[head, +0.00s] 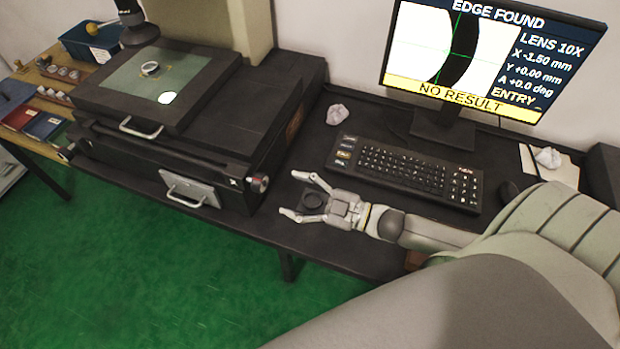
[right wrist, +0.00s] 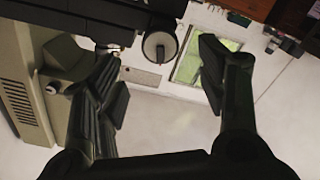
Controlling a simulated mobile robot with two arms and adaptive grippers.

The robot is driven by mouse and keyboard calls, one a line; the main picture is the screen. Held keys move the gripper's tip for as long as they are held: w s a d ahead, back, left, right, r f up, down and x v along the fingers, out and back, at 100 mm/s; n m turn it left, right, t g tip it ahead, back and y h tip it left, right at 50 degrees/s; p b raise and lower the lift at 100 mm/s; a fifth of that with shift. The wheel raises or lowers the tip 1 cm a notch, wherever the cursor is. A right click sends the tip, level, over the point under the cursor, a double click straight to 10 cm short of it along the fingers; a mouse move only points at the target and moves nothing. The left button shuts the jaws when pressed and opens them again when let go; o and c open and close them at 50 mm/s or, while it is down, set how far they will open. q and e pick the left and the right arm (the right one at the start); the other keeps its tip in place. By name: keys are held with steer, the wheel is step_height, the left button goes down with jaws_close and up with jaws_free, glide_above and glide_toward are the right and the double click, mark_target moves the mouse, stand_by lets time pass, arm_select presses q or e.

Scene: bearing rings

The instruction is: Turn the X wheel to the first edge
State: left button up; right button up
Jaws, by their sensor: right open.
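The X wheel (head: 258,184) is a small round knob with a pale face on the right side of the dark measuring machine. In the right wrist view the wheel (right wrist: 160,47) shows between my fingers, beyond their tips. My right gripper (head: 293,195) is open and empty, to the right of the wheel and apart from it. A bearing ring (head: 150,69) lies on the machine's glass stage (head: 125,79). The monitor (head: 465,104) reads "EDGE FOUND", "X -1.50 mm", "Y +0.00 mm" and "NO RESULT". My left gripper is not in view.
A handled plate (head: 190,190) fronts the machine. A wooden table with small parts stands at left.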

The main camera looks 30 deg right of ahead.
steer(key=shift+v, duration=1.7)
